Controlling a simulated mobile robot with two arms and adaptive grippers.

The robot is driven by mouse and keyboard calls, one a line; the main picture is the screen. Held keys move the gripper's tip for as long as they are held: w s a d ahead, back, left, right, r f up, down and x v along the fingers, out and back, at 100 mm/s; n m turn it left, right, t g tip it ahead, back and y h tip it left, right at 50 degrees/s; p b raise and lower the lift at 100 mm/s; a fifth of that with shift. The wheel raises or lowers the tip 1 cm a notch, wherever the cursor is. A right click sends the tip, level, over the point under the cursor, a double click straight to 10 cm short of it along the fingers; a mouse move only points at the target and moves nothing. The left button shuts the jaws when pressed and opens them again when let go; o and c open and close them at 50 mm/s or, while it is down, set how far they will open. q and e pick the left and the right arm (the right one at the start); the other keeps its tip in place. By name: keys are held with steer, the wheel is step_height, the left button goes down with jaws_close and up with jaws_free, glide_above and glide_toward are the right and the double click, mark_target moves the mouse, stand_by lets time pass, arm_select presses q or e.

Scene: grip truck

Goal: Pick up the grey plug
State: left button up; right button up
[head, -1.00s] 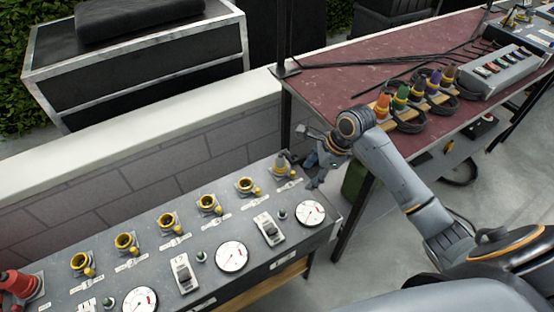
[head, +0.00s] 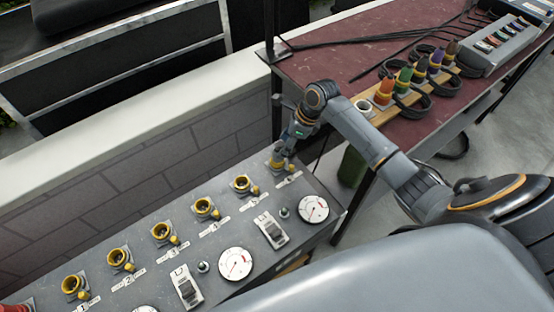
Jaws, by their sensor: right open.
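The grey plug (head: 275,162) sits in the last yellow socket, at the far right end of the dark control panel (head: 222,203). Its yellow lower part shows, while its upper part is mostly hidden by my right gripper. My right gripper (head: 284,150) is at the plug, pointing down and left, with its jaws open. The view is too small to tell whether the fingers touch the plug. My left gripper is not in view.
Several empty yellow sockets (head: 203,208) line the panel, with switches and gauges (head: 235,264) in front. A red table (head: 345,55) holds a wooden rack (head: 398,110) of coloured plugs with coiled black cables. A brick wall (head: 130,170) stands behind the panel.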

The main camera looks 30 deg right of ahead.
mark_target(277, 152)
steer(key=shift+a+f, duration=0.1)
steer(key=shift+f, duration=0.15)
steer(key=x, duration=0.4)
steer(key=shift+w+a+f, duration=0.1)
steer(key=shift+f, duration=0.05)
steer(key=shift+a+f, duration=0.1)
steer(key=shift+f, duration=0.2)
steer(key=shift+c, duration=0.6)
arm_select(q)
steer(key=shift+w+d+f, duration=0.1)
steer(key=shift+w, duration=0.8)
arm_select(e)
jaws_close()
